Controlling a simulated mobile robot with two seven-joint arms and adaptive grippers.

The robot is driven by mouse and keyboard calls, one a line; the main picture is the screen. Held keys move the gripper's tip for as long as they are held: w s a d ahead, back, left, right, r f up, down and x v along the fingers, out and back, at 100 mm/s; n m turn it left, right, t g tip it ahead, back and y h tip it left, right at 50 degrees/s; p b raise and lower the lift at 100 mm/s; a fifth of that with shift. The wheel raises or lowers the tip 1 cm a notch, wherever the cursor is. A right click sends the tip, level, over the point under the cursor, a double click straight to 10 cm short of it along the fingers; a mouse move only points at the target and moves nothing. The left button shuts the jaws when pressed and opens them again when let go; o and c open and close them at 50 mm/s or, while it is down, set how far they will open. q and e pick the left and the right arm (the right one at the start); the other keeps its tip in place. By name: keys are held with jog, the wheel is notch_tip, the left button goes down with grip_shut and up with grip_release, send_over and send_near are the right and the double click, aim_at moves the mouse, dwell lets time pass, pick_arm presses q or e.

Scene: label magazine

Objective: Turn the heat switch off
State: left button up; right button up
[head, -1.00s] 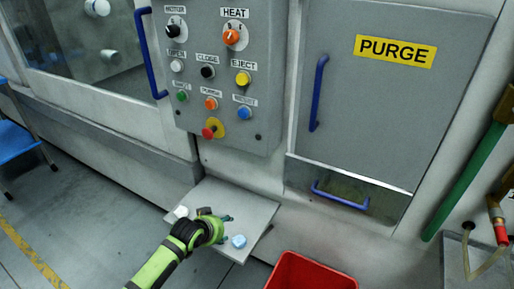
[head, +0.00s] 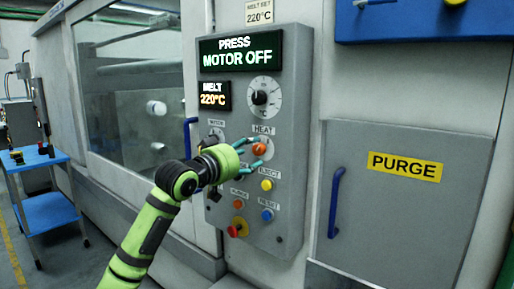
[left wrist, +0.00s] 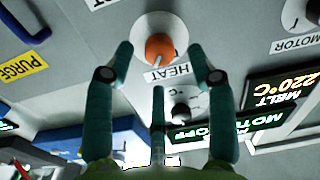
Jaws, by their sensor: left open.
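The heat switch (head: 259,149) is an orange knob on a pale round plate below the HEAT label on the grey control panel (head: 291,90). In the left wrist view the orange knob (left wrist: 160,47) shows upside down, with a pale pointer line on it. My left gripper (head: 250,155) is open in front of the panel, its fingers close to the knob. In the left wrist view its teal fingers (left wrist: 166,62) stand on both sides of the knob, with a gap to each. I cannot tell whether they reach its depth. My right gripper is not in view.
The MOTOR knob (head: 216,135) is left of the heat switch. A yellow button (head: 267,185), a blue button (head: 267,215) and a red stop button (head: 234,231) sit below. A blue door handle (head: 335,202) stands out to the right. Displays read MOTOR OFF (head: 241,54) and 220°C.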

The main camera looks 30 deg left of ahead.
aim_at(256, 150)
pick_arm(q)
jog(key=w, duration=0.2)
jog(key=shift+w+r+p, duration=0.1)
jog(key=shift+w+p, duration=0.2)
jog(key=shift+p, duration=0.1)
jog(key=shift+w+d, duration=0.1)
jog(key=shift+w, duration=0.3)
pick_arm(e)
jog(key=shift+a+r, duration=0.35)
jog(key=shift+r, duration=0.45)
pick_arm(q)
jog(key=shift+c, duration=0.4)
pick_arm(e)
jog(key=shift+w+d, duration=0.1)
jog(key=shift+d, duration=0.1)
pick_arm(q)
grip_shut()
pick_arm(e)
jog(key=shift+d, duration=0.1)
